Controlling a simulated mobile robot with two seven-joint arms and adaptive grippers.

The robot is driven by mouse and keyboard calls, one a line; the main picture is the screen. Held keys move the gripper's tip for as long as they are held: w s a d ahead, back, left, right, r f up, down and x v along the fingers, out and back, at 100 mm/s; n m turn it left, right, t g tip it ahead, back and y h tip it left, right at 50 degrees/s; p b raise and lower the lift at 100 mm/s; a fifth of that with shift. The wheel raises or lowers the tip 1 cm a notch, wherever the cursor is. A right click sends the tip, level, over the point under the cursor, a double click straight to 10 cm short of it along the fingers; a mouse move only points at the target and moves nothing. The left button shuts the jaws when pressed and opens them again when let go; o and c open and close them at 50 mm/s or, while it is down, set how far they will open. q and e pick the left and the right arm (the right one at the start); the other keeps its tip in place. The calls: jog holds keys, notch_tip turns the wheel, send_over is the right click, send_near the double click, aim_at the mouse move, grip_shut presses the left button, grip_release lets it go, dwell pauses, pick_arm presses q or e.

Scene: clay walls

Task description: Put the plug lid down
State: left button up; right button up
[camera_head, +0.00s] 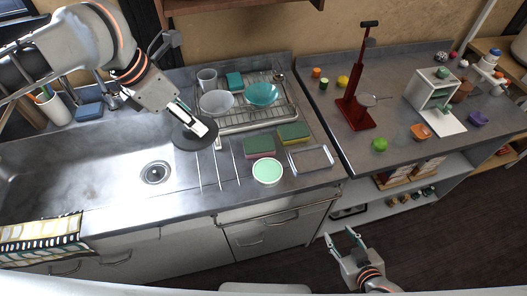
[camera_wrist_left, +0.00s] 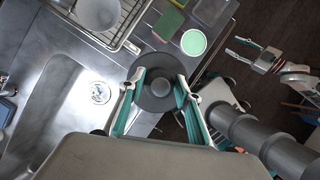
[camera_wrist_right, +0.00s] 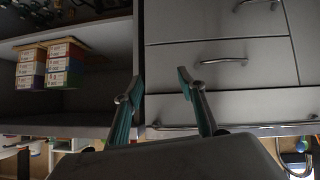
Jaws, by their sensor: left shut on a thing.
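The plug lid is a dark grey round disc (camera_head: 187,141) with a raised knob in its middle. My left gripper (camera_head: 199,129) is shut on it from above. In the left wrist view the plug lid (camera_wrist_left: 157,103) lies between the two teal-lined fingers, which hide part of its sides. In the head view it appears over the right edge of the sink, left of the dish rack. Whether it touches the metal is hard to tell. The sink drain (camera_head: 156,173) lies lower left of it. My right gripper (camera_head: 343,238) is open and empty in front of the cabinets.
The dish rack (camera_head: 262,120) holds bowls and a cup. Two green-topped sponges (camera_head: 260,146), a mint-green bowl (camera_head: 267,172) and a tray (camera_head: 311,160) stand right of the ribbed drainboard. A red stand (camera_head: 361,105) is on the right counter. The sink basin (camera_head: 75,167) is largely empty.

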pick_arm(q)
jog(key=shift+s+d+r, duration=0.1)
jog(key=shift+s+d, duration=0.1)
notch_tip(320, 180, down, 15)
jog(key=shift+f+b, duration=0.2)
jog(key=shift+b, duration=0.55)
jog(key=shift+f, duration=2.3)
pick_arm(e)
jog(key=shift+w+a+r+y, duration=0.2)
jog(key=shift+w+a, duration=0.1)
jog(key=shift+a, duration=0.25)
jog(key=shift+w+a+r+y, duration=0.1)
jog(key=shift+w+a+y, duration=0.15)
jog(key=shift+a, duration=0.25)
pick_arm(q)
jog(key=shift+f, duration=0.1)
jog(key=o, duration=1.2)
pick_arm(e)
jog(key=shift+d, duration=0.1)
